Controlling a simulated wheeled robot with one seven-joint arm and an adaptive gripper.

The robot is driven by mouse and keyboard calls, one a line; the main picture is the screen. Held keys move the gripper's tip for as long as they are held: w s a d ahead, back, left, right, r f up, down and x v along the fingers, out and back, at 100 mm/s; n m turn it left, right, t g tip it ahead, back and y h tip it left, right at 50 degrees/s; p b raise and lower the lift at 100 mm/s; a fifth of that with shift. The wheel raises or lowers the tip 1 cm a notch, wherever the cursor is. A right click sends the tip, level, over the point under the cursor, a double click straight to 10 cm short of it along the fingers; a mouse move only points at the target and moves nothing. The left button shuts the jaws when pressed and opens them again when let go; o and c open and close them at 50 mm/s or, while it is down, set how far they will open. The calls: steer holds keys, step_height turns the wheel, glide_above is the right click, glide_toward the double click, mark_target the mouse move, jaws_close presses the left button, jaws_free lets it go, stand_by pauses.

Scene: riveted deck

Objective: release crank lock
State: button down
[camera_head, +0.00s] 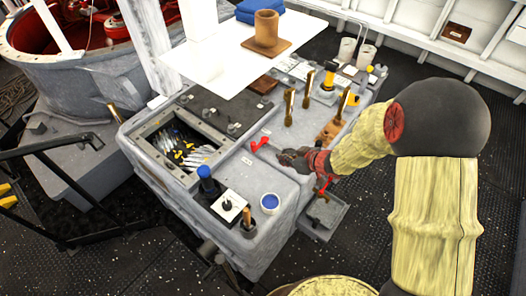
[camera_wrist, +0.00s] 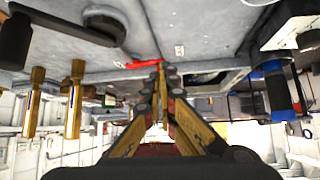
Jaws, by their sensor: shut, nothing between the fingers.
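A small red lever (camera_head: 260,142), which may be the crank lock, sits on top of the grey console (camera_head: 235,165), right of the open bin. My gripper (camera_head: 283,156) is just right of it, low over the console top. In the wrist view the red lever (camera_wrist: 143,64) lies beside the tips of my gripper (camera_wrist: 162,70). The fingers are together, with nothing between them. I cannot tell whether the tips touch the lever. A black crank-like arm (camera_wrist: 65,22) shows at the upper left of the wrist view.
Brass handles (camera_head: 289,107) stand behind my gripper. The bin (camera_head: 160,150) holds several fish-like items. A white board (camera_head: 215,60) with a brown cup overhangs the back.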

steer(key=shift+f, duration=0.1)
steer(key=b, duration=0.5)
glide_toward(256, 150)
steer(key=f, duration=0.2)
steer(key=s+f, duration=0.1)
steer(key=shift+s+d, duration=0.1)
steer(key=shift+d, duration=0.2)
steer(key=shift+w+a+b, duration=0.35)
steer(key=shift+w+a, duration=0.5)
steer(key=shift+w, duration=0.1)
steer(key=shift+w+a+r, duration=0.1)
steer(key=shift+w+a, duration=0.45)
steer(key=shift+w, duration=0.1)
